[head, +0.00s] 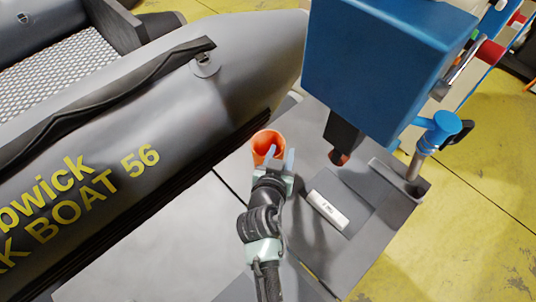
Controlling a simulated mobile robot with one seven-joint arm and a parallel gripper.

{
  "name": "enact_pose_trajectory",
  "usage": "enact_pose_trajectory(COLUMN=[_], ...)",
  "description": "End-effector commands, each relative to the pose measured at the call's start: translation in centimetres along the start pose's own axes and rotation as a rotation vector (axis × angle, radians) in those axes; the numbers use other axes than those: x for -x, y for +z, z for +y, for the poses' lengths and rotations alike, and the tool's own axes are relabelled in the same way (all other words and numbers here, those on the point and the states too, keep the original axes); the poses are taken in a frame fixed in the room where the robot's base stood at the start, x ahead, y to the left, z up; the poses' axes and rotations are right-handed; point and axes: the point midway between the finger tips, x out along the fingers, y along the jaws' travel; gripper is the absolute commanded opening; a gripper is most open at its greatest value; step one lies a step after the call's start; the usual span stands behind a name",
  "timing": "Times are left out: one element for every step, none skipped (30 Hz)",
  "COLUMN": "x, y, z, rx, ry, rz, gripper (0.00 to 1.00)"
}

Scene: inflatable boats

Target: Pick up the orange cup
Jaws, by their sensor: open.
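The orange cup (265,142) stands on a grey work surface near the middle of the head view, close to the side of the boat. Its round opening faces up toward the camera. My gripper (274,158) is open and right at the cup's near side. One pale finger shows over the front of the cup, and another part of the gripper shows just to its right. Whether the fingers touch the cup or straddle its wall, I cannot tell. The lower part of the cup is hidden by my gripper.
A grey inflatable boat (190,110) with yellow lettering fills the left side. A large blue machine box (385,60) overhangs the surface at the upper right. A blue-capped post (433,135) stands right. A small labelled silver block (327,211) lies on the grey surface (190,235).

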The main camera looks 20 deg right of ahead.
Motion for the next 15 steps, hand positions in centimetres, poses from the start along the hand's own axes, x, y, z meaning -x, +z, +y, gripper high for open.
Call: enact_pose_trajectory(x=[-0.7,-1.0,-1.3,-1.5,-1.7,-1.8,-1.9,-1.9,-1.9,-1.9,-1.9,-1.9,-1.9,-1.9,-1.9], y=[-0.1,-0.1,-0.1,-0.1,0.0,-0.1,-0.1,0.0,0.0,0.0,0.0,0.0,0.0,0.0,0.0], z=[0.1,0.1,0.1,0.0,0.0,0.0,0.0,0.0,0.0,0.0,0.0,0.0,0.0,0.0,0.0], rx=[0.001,0.001,0.001,0.001,0.001,0.0,0.0,0.0,0.0,0.0,0.0,0.0,0.0,0.0,0.0], ry=[0.002,0.002,0.001,0.001,0.001,0.0,0.0,0.0,0.0,0.0,0.0,0.0,0.0,0.0,0.0], rz=[0.0,0.0,0.001,0.0,0.0,0.001,0.001,0.001,0.0,0.0,0.0,0.0,0.0,0.0,0.0], gripper=[0.42,0.42,0.42,0.42,0.42,0.42,0.42,0.42,0.42,0.42,0.42,0.42,0.42,0.42,0.35])
